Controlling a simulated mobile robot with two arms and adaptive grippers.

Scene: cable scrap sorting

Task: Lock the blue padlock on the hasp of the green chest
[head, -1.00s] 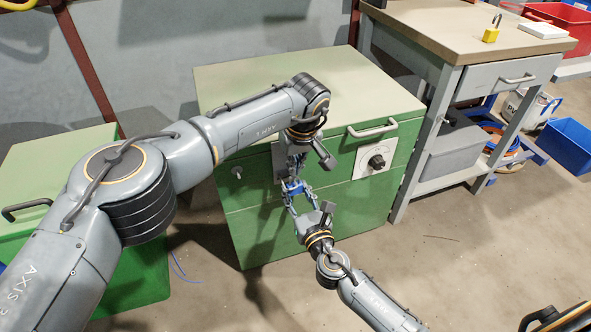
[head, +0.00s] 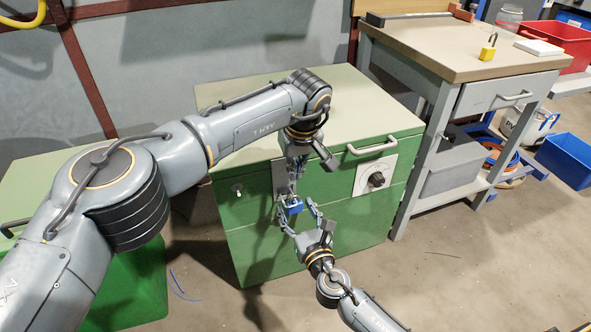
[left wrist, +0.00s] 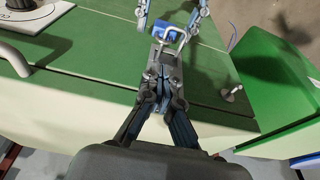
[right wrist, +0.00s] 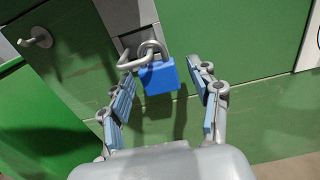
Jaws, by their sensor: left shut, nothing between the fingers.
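The blue padlock (head: 294,207) hangs at the hasp on the front of the green chest (head: 250,242). In the right wrist view the padlock (right wrist: 159,76) has its metal shackle (right wrist: 132,63) at the hasp's ring; I cannot tell whether the shackle is fully closed. My right gripper (right wrist: 163,84) is open, one finger on each side of the padlock with gaps between. My left gripper (left wrist: 164,74) is shut and empty, its tips close to the grey hasp plate (left wrist: 168,59), just above the padlock in the head view.
A workbench (head: 440,48) with a yellow padlock (head: 488,48) stands to the right. The chest front has a handle (head: 371,146) and a dial (head: 376,180). Another green box (head: 130,285) is at left. The floor before the chest is mostly clear.

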